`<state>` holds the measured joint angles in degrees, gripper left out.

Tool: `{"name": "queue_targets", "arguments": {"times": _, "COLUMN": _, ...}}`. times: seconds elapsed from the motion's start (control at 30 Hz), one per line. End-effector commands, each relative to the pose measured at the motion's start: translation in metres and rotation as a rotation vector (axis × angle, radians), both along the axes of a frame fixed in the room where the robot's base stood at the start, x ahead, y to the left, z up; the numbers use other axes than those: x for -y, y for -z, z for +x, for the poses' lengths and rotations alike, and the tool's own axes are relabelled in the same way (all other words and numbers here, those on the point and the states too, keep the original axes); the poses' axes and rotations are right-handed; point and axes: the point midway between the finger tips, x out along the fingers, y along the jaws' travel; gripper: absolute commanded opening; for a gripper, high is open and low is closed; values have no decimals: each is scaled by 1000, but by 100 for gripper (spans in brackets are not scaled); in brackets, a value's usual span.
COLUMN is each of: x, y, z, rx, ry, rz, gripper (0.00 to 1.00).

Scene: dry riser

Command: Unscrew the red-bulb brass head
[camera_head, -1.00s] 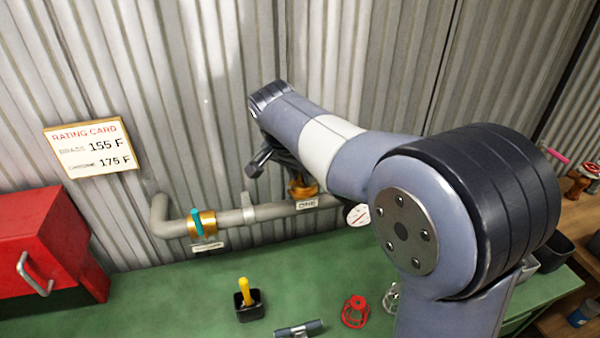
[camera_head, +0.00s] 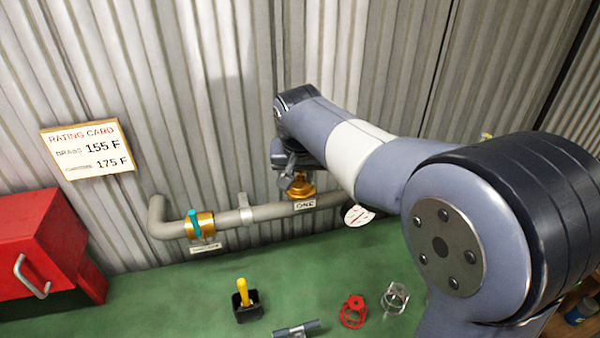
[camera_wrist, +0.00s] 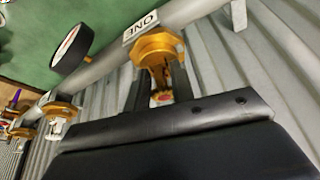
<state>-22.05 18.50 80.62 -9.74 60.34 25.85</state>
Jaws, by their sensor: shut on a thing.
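The brass head with a red bulb (camera_wrist: 161,97) sits at the brass fitting (camera_wrist: 157,45) on the grey pipe, beside the label "ONE". My gripper (camera_wrist: 157,92) has a dark finger on either side of the head and is shut on it. In the head view my gripper (camera_head: 288,180) is at the same fitting (camera_head: 303,187), above the "ONE" label (camera_head: 305,205). My wrist hides most of the head there. In the wrist view the head still lines up with its fitting; I cannot tell how far it is threaded in.
A teal-handled brass valve (camera_head: 195,225) is on the pipe's left. A rating card (camera_head: 88,148) hangs on the corrugated wall above a red box (camera_head: 40,250). A yellow-handled tool in a black cup (camera_head: 247,300), a red cage (camera_head: 353,311) and a chrome cage (camera_head: 395,298) stand on the green bench.

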Motion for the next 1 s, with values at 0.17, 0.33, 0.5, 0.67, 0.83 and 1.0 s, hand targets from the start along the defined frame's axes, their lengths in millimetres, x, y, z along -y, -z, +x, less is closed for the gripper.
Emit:
{"name": "queue_targets", "arguments": {"times": 0.17, "x": 3, "y": -1, "z": 0, "rx": 0, "ry": -144, "rz": 1, "gripper": 0}}
{"name": "queue_targets", "arguments": {"times": 0.33, "x": 4, "y": -1, "z": 1, "rx": 0, "ry": -281, "rz": 1, "gripper": 0}}
{"name": "queue_targets", "arguments": {"times": 0.5, "x": 5, "y": -1, "z": 1, "rx": 0, "ry": -389, "rz": 1, "gripper": 0}}
{"name": "queue_targets", "arguments": {"times": 0.67, "x": 5, "y": -1, "z": 1, "rx": 2, "ry": -421, "rz": 1, "gripper": 0}}
{"name": "queue_targets", "arguments": {"times": 0.83, "x": 5, "y": -1, "z": 1, "rx": 2, "ry": -420, "rz": 0, "gripper": 0}}
{"name": "queue_targets", "arguments": {"times": 1.0, "x": 6, "y": -1, "z": 2, "rx": 0, "ry": -459, "rz": 1, "gripper": 0}}
